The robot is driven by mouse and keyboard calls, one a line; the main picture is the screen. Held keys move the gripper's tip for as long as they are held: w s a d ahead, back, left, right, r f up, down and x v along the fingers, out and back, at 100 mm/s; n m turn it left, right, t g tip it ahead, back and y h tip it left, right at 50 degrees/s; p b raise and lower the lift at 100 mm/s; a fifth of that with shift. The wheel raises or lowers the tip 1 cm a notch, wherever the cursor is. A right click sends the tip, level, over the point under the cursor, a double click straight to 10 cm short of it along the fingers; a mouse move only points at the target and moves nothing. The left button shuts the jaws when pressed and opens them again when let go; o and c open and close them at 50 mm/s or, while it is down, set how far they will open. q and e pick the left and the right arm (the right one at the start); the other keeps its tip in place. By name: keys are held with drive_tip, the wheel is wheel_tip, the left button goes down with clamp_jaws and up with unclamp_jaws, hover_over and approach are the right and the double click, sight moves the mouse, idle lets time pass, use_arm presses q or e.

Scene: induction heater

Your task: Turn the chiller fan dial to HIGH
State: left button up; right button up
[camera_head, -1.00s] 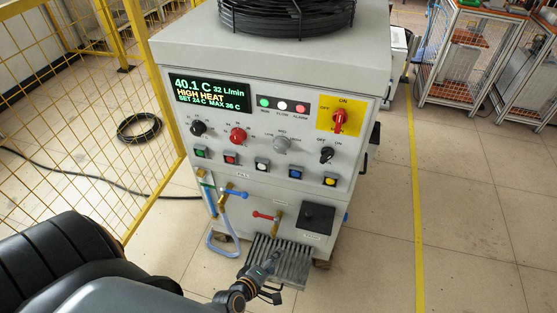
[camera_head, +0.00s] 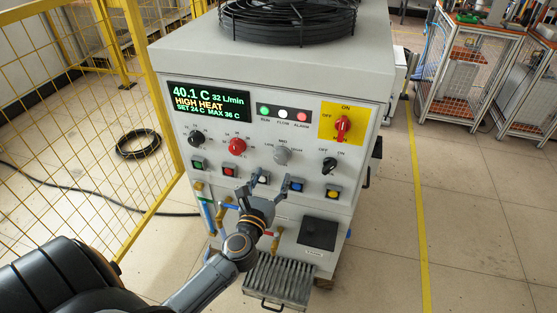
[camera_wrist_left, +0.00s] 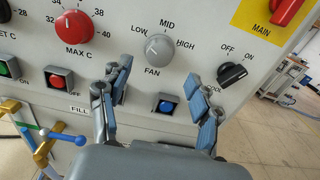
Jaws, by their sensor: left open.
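The chiller (camera_head: 270,70) stands ahead, its control panel facing me. The grey FAN dial (camera_head: 282,155) sits mid-panel, below the indicator lamps. In the left wrist view the dial (camera_wrist_left: 158,49) has LOW at its left, MID above and HIGH at its right. Its pointer mark is small and seems to face up and left; I cannot tell its exact setting. My left gripper (camera_head: 270,180) is open and empty, just below the dial. In the left wrist view its spread fingertips (camera_wrist_left: 158,76) are below and to either side of the dial, apparently not touching it. My right gripper is not in view.
The red MAX C knob (camera_head: 237,146) is left of the dial, and the black OFF/ON switch (camera_head: 329,165) is right. A row of push buttons, including a blue one (camera_wrist_left: 165,107), lies below. A yellow mesh fence (camera_head: 80,150) stands left. Open floor (camera_head: 480,220) lies right.

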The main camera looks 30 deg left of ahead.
sight(280, 159)
use_arm(q)
drive_tip(key=x, duration=0.7)
drive_tip(key=shift+f, duration=0.1)
drive_tip(key=c, duration=1.1)
